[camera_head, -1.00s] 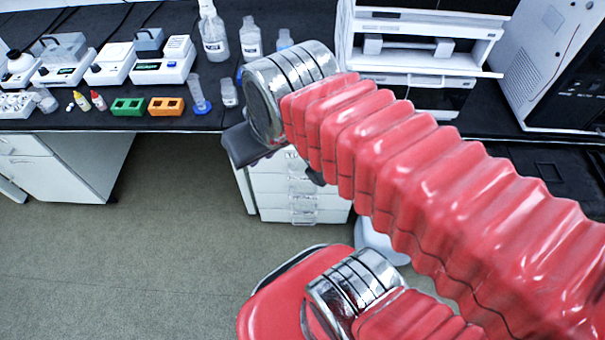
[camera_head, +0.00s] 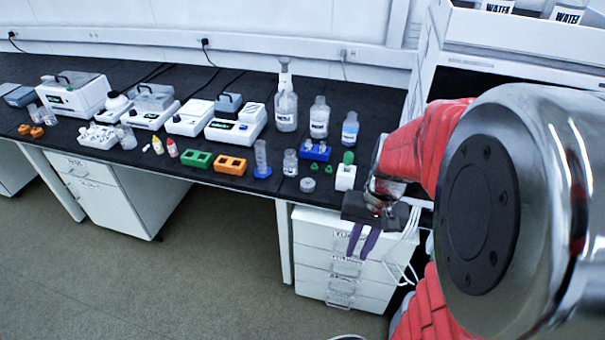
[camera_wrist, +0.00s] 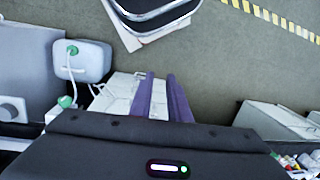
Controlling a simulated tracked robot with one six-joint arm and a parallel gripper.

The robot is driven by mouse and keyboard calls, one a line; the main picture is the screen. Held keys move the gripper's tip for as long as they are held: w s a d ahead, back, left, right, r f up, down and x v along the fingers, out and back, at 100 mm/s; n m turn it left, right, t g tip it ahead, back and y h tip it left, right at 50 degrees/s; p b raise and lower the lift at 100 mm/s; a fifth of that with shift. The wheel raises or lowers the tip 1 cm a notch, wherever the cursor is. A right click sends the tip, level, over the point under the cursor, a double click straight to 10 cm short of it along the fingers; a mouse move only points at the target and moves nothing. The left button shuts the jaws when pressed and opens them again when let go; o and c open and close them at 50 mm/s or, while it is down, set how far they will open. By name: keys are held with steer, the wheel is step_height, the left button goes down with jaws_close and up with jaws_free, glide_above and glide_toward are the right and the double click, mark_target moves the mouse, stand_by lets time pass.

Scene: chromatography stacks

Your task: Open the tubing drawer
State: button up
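A white drawer unit (camera_head: 325,262) stands under the bench, with several stacked drawers that look shut. Each has a clear handle and a label too small to read surely, so I cannot tell which is the tubing drawer. My gripper (camera_head: 358,256) hangs in front of the upper drawers at the unit's right side, its purple fingers pointing down and partly covering the fronts. In the wrist view my gripper (camera_wrist: 161,75) shows a gap between its fingers with nothing held. The white unit (camera_wrist: 122,92) lies behind the fingers there; contact cannot be told.
The black bench (camera_head: 230,180) above carries bottles, an orange rack (camera_head: 230,165), a green rack (camera_head: 197,159) and small instruments. A white container (camera_wrist: 83,62) with a green cap and tubes stands left in the wrist view. The floor (camera_head: 200,270) left of the drawers is clear.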

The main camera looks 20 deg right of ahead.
steer(key=d+f+m+t+y, duration=0.2)
steer(key=d+f+m+y, duration=0.1)
steer(key=f, duration=0.6)
steer(key=d+f+m+t+y, duration=0.2)
steer(key=d+f+m+y, duration=0.15)
steer(key=f, duration=0.65)
steer(key=d+f+m+t+y, duration=0.2)
steer(key=d+f+m+y, duration=0.15)
steer(key=f, duration=0.55)
steer(key=w+d+f+m+t+h, duration=0.1)
steer(key=w+d+f+t+h, duration=0.2)
steer(key=w+d+t, duration=0.3)
steer(key=shift+d+f+t, duration=0.6)
steer(key=shift+d+f, duration=0.15)
steer(key=shift+d, duration=0.25)
steer(key=shift+w, duration=0.1)
steer(key=x, duration=1.3)
steer(key=shift+w+a+f, duration=0.15)
steer(key=shift+w+a, duration=0.1)
steer(key=shift+w, duration=0.05)
steer(key=shift+c, duration=0.2)
